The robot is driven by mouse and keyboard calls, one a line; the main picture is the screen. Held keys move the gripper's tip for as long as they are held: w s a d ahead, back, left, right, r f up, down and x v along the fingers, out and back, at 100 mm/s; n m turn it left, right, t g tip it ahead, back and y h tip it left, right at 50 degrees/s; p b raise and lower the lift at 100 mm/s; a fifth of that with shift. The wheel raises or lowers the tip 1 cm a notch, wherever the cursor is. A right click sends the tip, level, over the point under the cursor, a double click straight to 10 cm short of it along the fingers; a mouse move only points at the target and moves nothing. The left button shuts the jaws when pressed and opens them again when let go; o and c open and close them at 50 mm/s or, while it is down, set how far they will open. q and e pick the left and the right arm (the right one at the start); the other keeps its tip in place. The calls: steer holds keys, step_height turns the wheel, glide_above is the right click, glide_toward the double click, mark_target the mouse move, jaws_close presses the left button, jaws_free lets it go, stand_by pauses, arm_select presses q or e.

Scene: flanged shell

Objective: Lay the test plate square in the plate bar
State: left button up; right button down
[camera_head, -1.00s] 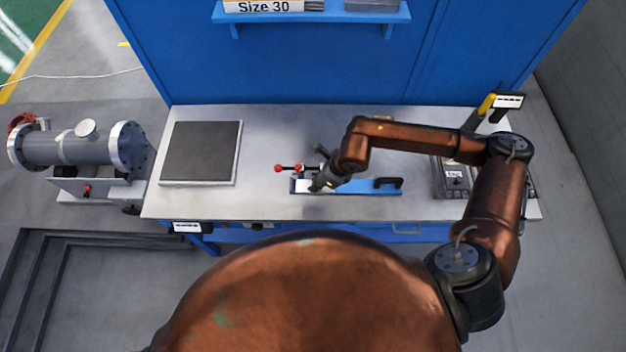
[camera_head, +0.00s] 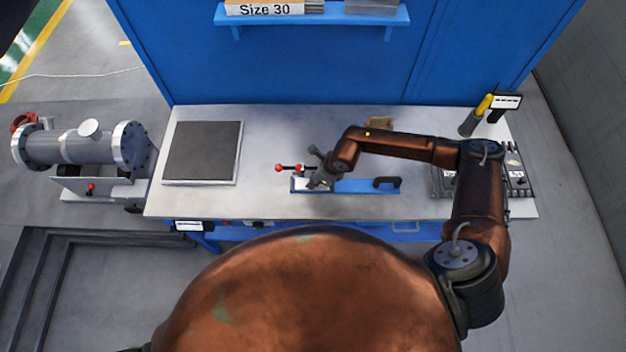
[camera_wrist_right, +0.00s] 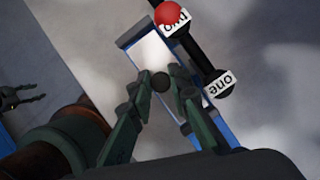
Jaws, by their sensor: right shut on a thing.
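The plate bar (camera_head: 355,186) is a long blue bar with a black handle, lying on the bench top. My right gripper (camera_head: 319,181) is over its left end. In the right wrist view the fingertips of my right gripper (camera_wrist_right: 161,84) are closed around a dark round knob (camera_wrist_right: 160,82). Below the knob is a pale plate, seemingly the test plate (camera_wrist_right: 150,53), within the blue outline of the bar (camera_wrist_right: 128,38). It looks roughly in line with the bar. The fingers hide part of it, and I cannot tell whether it is fully seated.
A red-knobbed lever (camera_head: 279,168) stands beside the bar; its labels read "one" and apparently "two" in the wrist view. A dark square plate (camera_head: 201,152) lies at the bench's left. A dark labelled tray (camera_head: 515,180) and a yellow-topped tool (camera_head: 485,104) are at the right.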

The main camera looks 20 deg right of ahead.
steer(key=c, duration=1.8)
jaws_free()
steer(key=b+v, duration=0.1)
steer(key=v, duration=1.1)
